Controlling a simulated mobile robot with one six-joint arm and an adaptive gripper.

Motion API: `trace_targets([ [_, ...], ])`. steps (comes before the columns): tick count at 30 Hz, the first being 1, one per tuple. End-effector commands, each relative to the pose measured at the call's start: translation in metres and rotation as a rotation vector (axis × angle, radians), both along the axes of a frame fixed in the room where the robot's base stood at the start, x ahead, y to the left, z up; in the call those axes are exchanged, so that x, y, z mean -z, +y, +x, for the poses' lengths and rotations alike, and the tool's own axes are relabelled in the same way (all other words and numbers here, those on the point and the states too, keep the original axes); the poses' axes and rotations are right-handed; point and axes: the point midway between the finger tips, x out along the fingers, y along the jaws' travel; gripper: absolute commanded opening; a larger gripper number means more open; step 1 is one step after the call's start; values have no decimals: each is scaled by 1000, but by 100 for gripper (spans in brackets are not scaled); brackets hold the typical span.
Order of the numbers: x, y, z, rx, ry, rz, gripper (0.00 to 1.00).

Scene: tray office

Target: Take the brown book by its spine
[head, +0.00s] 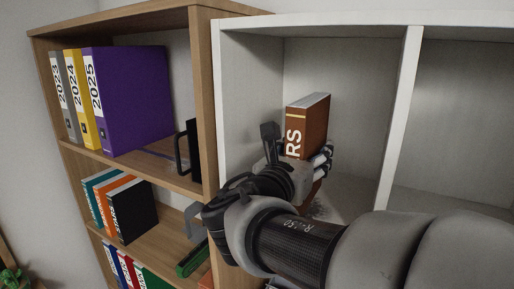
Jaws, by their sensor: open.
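The brown book (310,118) stands upright in the left compartment of the white shelf (250,70). Its spine carries white letters, of which "RS" shows, and faces toward me. My gripper (298,153) is open at the book's spine, with one finger to the left of the book and the other at its right side. I cannot tell whether the fingers touch it. My gripper and wrist hide the lower part of the book and much of the compartment floor in front of it.
A wooden bookcase (207,95) adjoins on the left, holding grey, yellow and purple binders (130,95), a black mug-like item (192,150) and smaller books (125,205). The white divider (401,110) stands right of the book. The right compartment (465,120) looks empty.

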Motion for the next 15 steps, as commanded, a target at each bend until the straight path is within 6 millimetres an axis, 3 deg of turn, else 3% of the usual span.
trace_targets([
  [8, 0, -1, 3, -2, 0, 0, 53],
  [15, 0, -1, 2, -1, 0, 0, 37],
])
